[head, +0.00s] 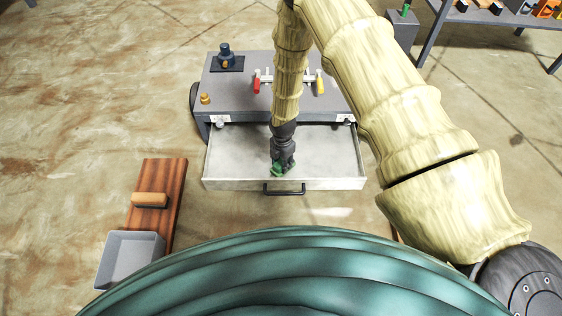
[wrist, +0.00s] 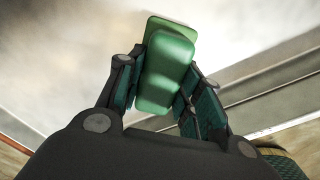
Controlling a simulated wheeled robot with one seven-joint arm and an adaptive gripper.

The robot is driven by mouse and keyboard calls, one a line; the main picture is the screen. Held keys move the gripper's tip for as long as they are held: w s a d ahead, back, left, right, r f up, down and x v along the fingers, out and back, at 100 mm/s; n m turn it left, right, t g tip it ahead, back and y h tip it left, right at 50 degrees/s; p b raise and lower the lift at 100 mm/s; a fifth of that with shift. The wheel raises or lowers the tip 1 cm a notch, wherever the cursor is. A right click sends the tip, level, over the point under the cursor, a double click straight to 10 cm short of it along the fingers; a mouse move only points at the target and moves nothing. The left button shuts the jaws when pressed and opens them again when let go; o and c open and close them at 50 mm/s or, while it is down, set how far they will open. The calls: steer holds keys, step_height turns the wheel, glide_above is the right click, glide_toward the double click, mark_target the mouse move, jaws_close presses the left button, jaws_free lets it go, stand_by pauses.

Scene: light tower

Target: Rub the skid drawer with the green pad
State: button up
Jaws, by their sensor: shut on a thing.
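The skid drawer (head: 332,163) is pulled out from a grey skid (head: 225,92). It looks empty, with a pale floor and a dark handle (head: 284,190) on its front. My gripper (head: 283,166) points down inside the drawer, close behind its front wall. It is shut on the green pad (head: 277,172). In the wrist view the green pad (wrist: 165,70) sits between both fingers, with the pale drawer floor (wrist: 70,65) below it. I cannot tell for sure whether the pad touches the floor.
On the skid top are a dark blue device (head: 225,55), a brass fitting (head: 205,98) and valves with red and yellow handles (head: 257,82). A wooden board (head: 172,180) and a grey bin (head: 130,262) lie at left. A table (head: 480,17) stands at upper right.

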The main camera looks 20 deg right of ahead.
steer(key=shift+s, duration=0.1)
steer(key=shift+r+p, duration=2.4)
steer(key=shift+r, duration=0.5)
steer(key=shift+r+p, duration=1.15)
steer(key=shift+r, duration=0.35)
